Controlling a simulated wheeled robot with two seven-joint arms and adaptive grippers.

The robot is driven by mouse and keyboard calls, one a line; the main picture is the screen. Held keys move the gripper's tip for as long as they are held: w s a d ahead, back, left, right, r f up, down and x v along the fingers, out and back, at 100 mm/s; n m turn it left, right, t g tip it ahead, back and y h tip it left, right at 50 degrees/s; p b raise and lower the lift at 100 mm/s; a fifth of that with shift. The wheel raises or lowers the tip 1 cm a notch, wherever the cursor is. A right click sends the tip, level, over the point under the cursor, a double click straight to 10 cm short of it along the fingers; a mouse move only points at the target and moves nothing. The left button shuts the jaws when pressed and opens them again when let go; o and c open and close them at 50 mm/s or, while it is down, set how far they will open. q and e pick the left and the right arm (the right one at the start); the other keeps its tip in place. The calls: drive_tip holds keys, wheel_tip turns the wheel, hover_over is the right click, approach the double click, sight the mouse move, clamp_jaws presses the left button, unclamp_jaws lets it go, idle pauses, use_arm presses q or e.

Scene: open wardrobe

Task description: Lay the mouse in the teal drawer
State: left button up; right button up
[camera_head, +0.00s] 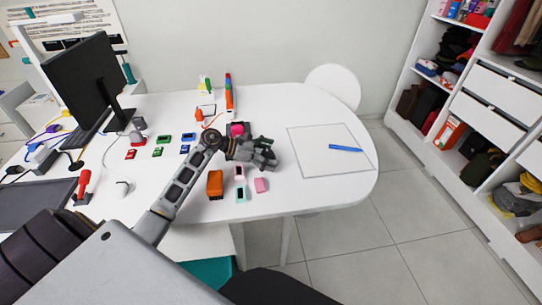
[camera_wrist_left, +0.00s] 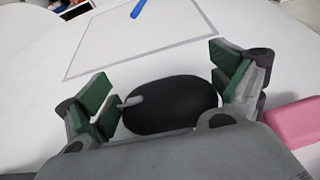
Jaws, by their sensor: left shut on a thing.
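The black mouse (camera_wrist_left: 172,104) with a grey wheel sits between the green finger pads of my left gripper (camera_wrist_left: 163,92) in the left wrist view. My left gripper (camera_head: 264,157) is shut on it, over the white table right of its middle in the head view. There the mouse is hard to make out among the dark fingers. A teal surface (camera_head: 207,272), which looks like the teal drawer, shows below the table's front edge. My arm and body hide part of it, so I cannot see how far it is open. My right gripper is not in view.
Near my left gripper are a pink block (camera_head: 260,185), an orange box (camera_head: 215,184) and a pale teal item (camera_head: 241,192). A thin-edged mat (camera_head: 310,160) with a blue pen (camera_head: 345,148) lies to the right. Small toy cars (camera_head: 158,152) and a monitor (camera_head: 88,75) stand left.

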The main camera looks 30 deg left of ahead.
use_arm(q)
drive_tip(key=shift+f, duration=0.4)
drive_tip(key=o, duration=0.7)
drive_tip(key=shift+c, duration=0.2)
drive_tip(key=shift+o, duration=0.2)
